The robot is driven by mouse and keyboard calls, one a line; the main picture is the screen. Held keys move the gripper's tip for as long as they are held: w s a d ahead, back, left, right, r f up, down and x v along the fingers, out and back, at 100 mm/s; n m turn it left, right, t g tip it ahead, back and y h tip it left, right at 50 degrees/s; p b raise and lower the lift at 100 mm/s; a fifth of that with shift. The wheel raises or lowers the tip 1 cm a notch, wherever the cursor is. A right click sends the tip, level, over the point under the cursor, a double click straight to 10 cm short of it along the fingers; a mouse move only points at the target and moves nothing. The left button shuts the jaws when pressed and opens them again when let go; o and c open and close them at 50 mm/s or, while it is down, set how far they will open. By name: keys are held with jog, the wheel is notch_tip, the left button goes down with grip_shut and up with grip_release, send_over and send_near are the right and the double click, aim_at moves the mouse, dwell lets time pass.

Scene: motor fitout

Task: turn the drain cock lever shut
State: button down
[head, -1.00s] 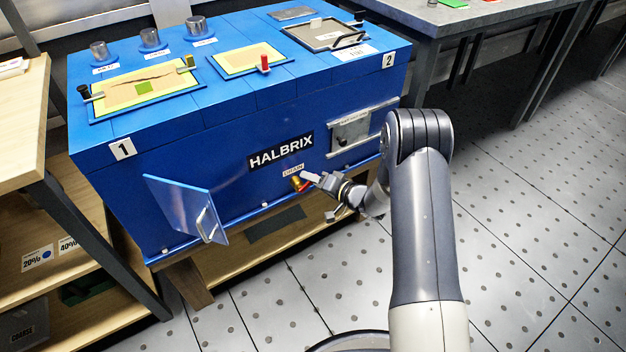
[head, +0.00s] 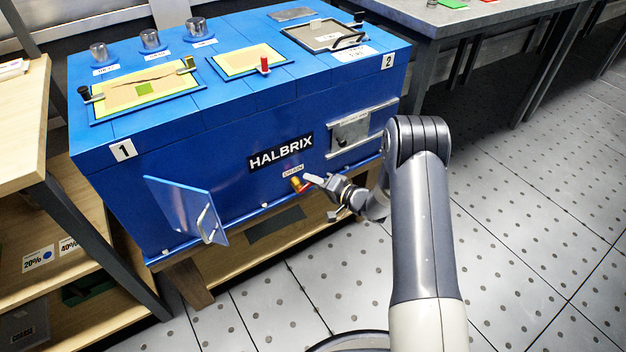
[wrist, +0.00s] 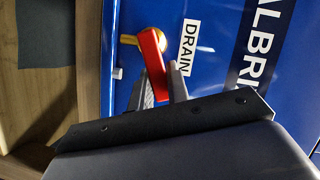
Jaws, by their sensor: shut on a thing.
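The drain cock is a brass fitting (head: 296,183) on the lower front of the blue HALBRIX housing (head: 230,150), below a small DRAIN label (head: 293,171). Its red lever (wrist: 154,62) shows between my gripper's fingers in the wrist view, running from the brass body (wrist: 151,40) down between the jaws. My gripper (wrist: 161,88) is shut on the red lever. In the head view my gripper (head: 311,182) reaches the cock from the right and hides part of the lever.
A blue door (head: 180,207) with a handle stands open left of the cock. A latched metal plate (head: 352,132) is at the right of the housing front. A wooden shelf (head: 270,240) lies below. The floor to the right is clear.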

jog(key=shift+w+d+f+m+y, duration=0.15)
jog(key=shift+f+m+y, duration=0.3)
jog(key=shift+m, duration=0.45)
jog(key=shift+f+m+t+y+b, duration=0.3)
jog(key=shift+f+m+y+b, duration=0.2)
jog(key=shift+m, duration=0.6)
jog(key=c, duration=1.4)
grip_release()
jog(key=shift+o, duration=0.2)
jog(key=shift+d, duration=0.1)
jog(key=p+v, duration=0.2)
jog(key=v, duration=0.8)
jog(key=shift+s+d, duration=0.25)
jog(key=shift+s, duration=0.1)
